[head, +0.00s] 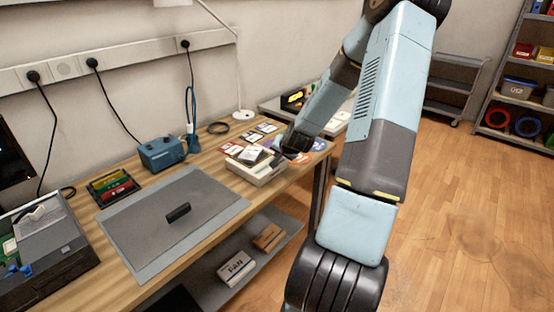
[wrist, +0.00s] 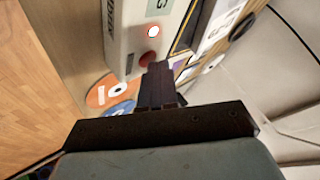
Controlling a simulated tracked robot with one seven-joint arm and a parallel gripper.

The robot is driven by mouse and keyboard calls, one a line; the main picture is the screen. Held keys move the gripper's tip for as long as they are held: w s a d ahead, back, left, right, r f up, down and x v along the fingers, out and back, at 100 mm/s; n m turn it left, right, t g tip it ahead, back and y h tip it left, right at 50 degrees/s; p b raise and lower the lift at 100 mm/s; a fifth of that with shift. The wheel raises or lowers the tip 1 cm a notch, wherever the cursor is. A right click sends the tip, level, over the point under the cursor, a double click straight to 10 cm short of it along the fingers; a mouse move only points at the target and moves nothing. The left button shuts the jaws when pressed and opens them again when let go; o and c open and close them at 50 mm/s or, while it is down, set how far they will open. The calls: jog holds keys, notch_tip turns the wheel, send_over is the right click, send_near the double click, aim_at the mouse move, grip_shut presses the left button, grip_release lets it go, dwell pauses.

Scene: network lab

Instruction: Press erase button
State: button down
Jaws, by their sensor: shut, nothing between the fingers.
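A beige box-shaped device (head: 257,170) stands on the workbench, below the far end of my arm. In the wrist view the device (wrist: 128,30) shows dark lettering, a glowing red-and-white round light or button (wrist: 152,31) and a darker red round button (wrist: 149,58). My gripper (wrist: 159,68) is shut and empty. Its fingertips are right beside the darker red button and cover part of its edge; I cannot tell whether they touch it. I cannot read a label saying erase. In the head view my gripper (head: 285,156) is a small dark shape at the device's right end.
Flat cards or disks (head: 260,131) lie behind the device. Orange and blue discs (wrist: 100,95) lie beside it. A grey mat (head: 150,232) with a small black block (head: 178,212) is to the left. A blue box (head: 161,153) stands near the wall.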

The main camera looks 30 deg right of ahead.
jog(key=shift+r, duration=0.8)
jog(key=shift+r, duration=2.5)
